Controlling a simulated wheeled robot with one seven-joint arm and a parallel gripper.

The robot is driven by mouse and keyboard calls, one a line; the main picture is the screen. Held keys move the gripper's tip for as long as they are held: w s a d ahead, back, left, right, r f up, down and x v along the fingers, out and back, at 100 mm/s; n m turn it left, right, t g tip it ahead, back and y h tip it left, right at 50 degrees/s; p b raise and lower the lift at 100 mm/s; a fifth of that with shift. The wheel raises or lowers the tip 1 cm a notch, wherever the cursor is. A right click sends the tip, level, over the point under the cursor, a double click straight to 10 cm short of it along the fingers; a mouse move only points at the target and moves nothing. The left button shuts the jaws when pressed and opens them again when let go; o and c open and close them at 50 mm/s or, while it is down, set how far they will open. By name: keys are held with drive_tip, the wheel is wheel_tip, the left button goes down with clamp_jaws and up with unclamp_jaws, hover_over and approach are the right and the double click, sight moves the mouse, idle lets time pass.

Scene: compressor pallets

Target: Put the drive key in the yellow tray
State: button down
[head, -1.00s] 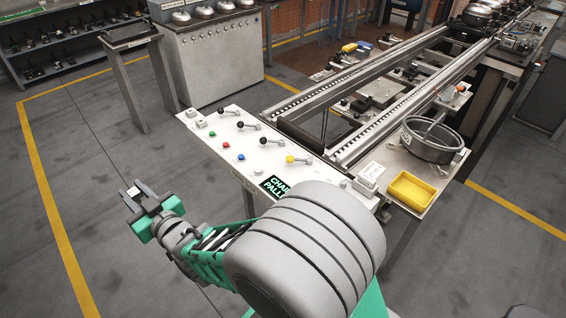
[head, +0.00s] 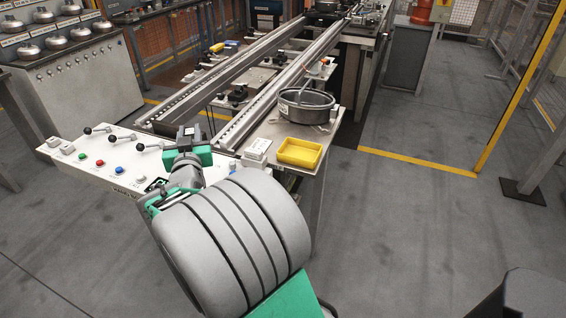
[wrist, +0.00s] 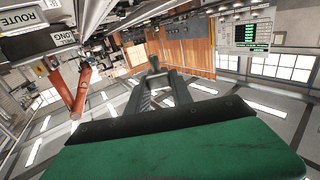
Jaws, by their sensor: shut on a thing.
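The yellow tray (head: 296,163) sits empty at the front corner of a grey side table, right of the control panel. My gripper (head: 187,131) is above the right part of the white control panel, left of the tray and apart from it. In the wrist view, my gripper (wrist: 154,72) is shut on a small grey piece, which I take to be the drive key (wrist: 154,62). It shows only a little between the fingertips. In the head view I cannot make out the key.
A round metal pan (head: 306,107) stands behind the tray. A small white box (head: 257,149) is just left of the tray. The control panel (head: 95,165) carries levers and coloured buttons. Conveyor rails (head: 285,85) run to the back. The floor (head: 410,220) at right is open.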

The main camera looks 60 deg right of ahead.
drive_tip(key=s+d+m+g+h+b, duration=0.3)
drive_tip(key=s+d+m+g, duration=0.15)
drive_tip(key=s+d, duration=0.4)
drive_tip(key=m+g+h+b, duration=0.2)
drive_tip(key=g, duration=0.3)
hover_over(302, 152)
wheel_tip(302, 152, down, 8)
drive_tip(key=shift+w+a+f, duration=0.1)
drive_tip(key=shift+f, duration=0.05)
drive_tip(key=f, duration=0.2)
drive_tip(key=f+b, duration=0.1)
drive_tip(key=shift+d+f, duration=0.1)
drive_tip(key=shift+d, duration=0.15)
drive_tip(key=shift+f, duration=0.2)
drive_tip(key=shift+f, duration=0.1)
